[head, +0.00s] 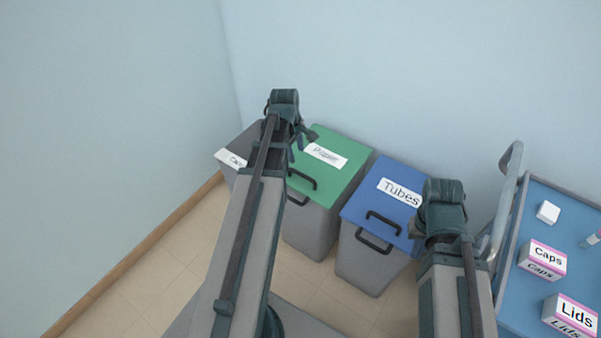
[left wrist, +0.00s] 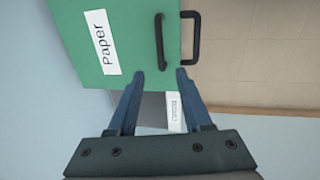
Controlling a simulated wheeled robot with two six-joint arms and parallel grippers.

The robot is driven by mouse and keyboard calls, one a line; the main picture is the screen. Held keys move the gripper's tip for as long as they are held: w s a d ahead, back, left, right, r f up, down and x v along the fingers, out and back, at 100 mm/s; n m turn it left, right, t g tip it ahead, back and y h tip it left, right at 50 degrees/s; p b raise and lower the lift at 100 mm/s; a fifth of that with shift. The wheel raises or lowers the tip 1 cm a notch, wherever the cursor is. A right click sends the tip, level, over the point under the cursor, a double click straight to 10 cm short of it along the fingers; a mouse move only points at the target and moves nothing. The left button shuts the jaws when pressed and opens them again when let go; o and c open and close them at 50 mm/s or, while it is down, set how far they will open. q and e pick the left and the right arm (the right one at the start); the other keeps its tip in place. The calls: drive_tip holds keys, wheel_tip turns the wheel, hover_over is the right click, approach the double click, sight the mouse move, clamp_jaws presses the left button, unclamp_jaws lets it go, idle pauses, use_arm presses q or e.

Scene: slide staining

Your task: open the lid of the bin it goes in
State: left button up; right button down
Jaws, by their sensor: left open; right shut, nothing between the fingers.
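Three lidded bins stand in a row by the wall, all lids down. The green lid (head: 342,173) reads "Paper", the blue lid (head: 371,203) reads "Tubes", and the grey bin (head: 244,142) at the left is mostly hidden behind my left arm. My left gripper (head: 298,142) is open and empty above the green bin's left side. In the left wrist view its fingertips (left wrist: 160,74) point at the green lid's edge, near the black lid handle (left wrist: 159,42) but not around it. My right gripper (head: 419,230) is shut and empty beside the blue bin, largely hidden by its own arm.
A blue cart (head: 520,280) at the right carries boxes labelled "Caps" (head: 543,260) and "Lids" (head: 570,315), and a small white block (head: 548,212). Its grey rail (head: 503,200) rises near my right arm. Bare floor (head: 150,275) lies at the left front.

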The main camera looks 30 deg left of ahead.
sight(301, 174)
use_arm(q)
drive_tip(key=f+b, duration=0.4)
drive_tip(key=w+f+b, duration=0.1)
drive_tip(key=f+b, duration=0.3)
drive_tip(key=w+f+b, duration=0.1)
drive_tip(key=f+b, duration=0.2)
drive_tip(key=f, duration=0.1)
drive_tip(key=shift+w+d+f+b, duration=0.1)
drive_tip(key=shift+w+f+b, duration=0.1)
drive_tip(key=shift+b, duration=0.2)
clamp_jaws()
idle(0.9)
